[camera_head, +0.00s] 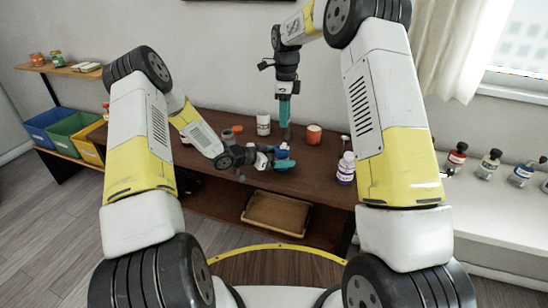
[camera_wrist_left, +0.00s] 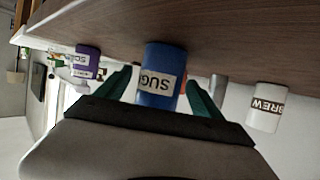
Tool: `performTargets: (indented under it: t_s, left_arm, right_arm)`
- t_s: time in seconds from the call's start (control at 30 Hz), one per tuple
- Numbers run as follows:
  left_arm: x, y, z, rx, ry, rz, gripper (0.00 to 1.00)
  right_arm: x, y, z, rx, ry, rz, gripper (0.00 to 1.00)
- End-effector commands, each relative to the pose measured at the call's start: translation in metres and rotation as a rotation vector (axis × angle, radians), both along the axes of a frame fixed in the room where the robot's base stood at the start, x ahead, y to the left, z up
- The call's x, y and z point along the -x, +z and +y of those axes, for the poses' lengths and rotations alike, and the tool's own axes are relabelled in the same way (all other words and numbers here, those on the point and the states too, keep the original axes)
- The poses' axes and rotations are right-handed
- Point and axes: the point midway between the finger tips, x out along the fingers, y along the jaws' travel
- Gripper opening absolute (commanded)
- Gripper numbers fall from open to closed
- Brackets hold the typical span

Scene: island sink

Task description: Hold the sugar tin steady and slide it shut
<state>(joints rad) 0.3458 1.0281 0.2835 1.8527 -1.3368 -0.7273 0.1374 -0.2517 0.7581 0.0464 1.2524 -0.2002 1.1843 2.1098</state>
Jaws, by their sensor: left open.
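The blue sugar tin (camera_head: 283,152) stands on the brown worktop near its front edge. In the left wrist view, which is upside down, the tin (camera_wrist_left: 160,85) shows a pale label with the letters "SUG". My left gripper (camera_head: 280,161) is open, with its teal fingers (camera_wrist_left: 160,92) on either side of the tin. Gaps show between the fingers and the tin in that view. I cannot make out the tin's lid. My right gripper (camera_head: 285,118) points down behind the tin, above the worktop. Its fingers overlap, so I cannot see whether it is open.
A white canister (camera_head: 263,124), an orange pot (camera_head: 314,134) and a white-and-purple bottle (camera_head: 346,168) stand around the tin. The left wrist view shows a "BREW" canister (camera_wrist_left: 266,107) and a purple container (camera_wrist_left: 85,62). A brown tray (camera_head: 276,214) lies on the lower shelf.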

Motion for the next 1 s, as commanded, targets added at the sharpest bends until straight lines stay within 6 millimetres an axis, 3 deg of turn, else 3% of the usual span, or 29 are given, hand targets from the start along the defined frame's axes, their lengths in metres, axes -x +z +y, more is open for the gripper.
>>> performTargets:
  t_s: [0.3,0.67,0.7,0.9,1.0]
  left_arm:
    - [-0.0015,-0.0017,-0.0029,-0.001,0.000,0.001,0.77]
    - [-0.0015,-0.0015,-0.0025,-0.001,0.000,0.001,0.09]
    - [-0.0015,-0.0015,-0.0025,-0.001,0.000,0.001,0.46]
    - [-0.0015,-0.0015,-0.0025,-0.001,0.000,0.001,0.07]
    - [-0.0016,-0.0014,-0.0025,-0.001,0.000,0.001,0.07]
  right_arm:
    - [0.0000,0.0000,0.0000,0.000,0.000,0.000,0.36]
    - [0.0000,0.0000,0.0000,0.000,0.000,0.000,0.36]
    - [0.0000,0.0000,0.0000,0.000,0.000,0.000,0.36]
    - [0.0000,0.0000,0.0000,0.000,0.000,0.000,0.36]
    - [0.0000,0.0000,0.0000,0.000,0.000,0.000,0.36]
